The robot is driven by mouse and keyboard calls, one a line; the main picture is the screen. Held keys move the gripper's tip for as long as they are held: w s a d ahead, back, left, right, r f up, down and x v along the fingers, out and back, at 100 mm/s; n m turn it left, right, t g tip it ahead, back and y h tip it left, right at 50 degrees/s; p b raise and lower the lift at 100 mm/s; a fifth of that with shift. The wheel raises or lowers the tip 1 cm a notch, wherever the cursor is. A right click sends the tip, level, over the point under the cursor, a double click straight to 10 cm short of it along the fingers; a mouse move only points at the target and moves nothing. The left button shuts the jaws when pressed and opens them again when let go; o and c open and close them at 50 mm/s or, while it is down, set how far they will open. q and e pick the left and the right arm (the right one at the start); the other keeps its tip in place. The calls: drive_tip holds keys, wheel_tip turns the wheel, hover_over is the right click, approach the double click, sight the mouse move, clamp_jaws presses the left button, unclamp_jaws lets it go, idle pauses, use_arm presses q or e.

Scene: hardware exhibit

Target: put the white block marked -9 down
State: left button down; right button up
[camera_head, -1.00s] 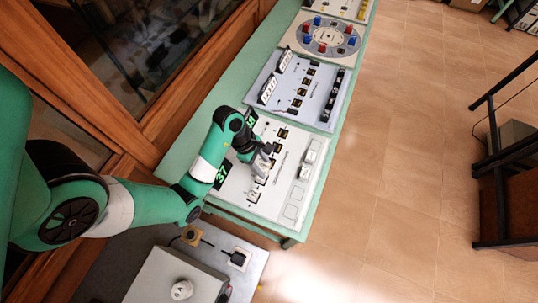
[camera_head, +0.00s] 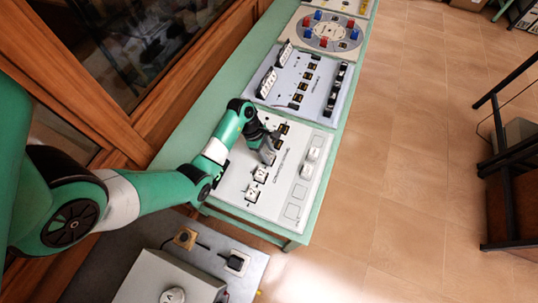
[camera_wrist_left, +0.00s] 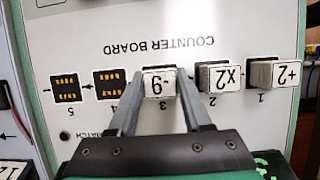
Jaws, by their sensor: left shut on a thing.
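The white block marked -9 (camera_wrist_left: 158,82) is between the fingertips of my left gripper (camera_wrist_left: 160,92), which is shut on it. In the wrist view it is over the place numbered 3 on the white counter board (camera_wrist_left: 228,22); the slot is hidden behind it, and I cannot tell whether it touches. In the head view my left gripper (camera_head: 269,155) points down at the board (camera_head: 238,172), and I cannot make out the block. My right gripper is not in view.
A x2 block (camera_wrist_left: 217,76) and a +2 block (camera_wrist_left: 273,73) sit at places 2 and 1. Places 4 (camera_wrist_left: 112,84) and 5 (camera_wrist_left: 69,88) show dark, bare slots.

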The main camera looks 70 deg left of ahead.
use_arm(q)
drive_tip(key=shift+f, duration=0.15)
drive_tip(key=shift+c, duration=1.7)
unclamp_jaws()
drive_tip(key=p+v, duration=0.5)
drive_tip(key=v, duration=0.7)
drive_tip(key=shift+p, duration=0.3)
drive_tip(key=shift+w+r, duration=0.1)
drive_tip(key=shift+r, duration=0.15)
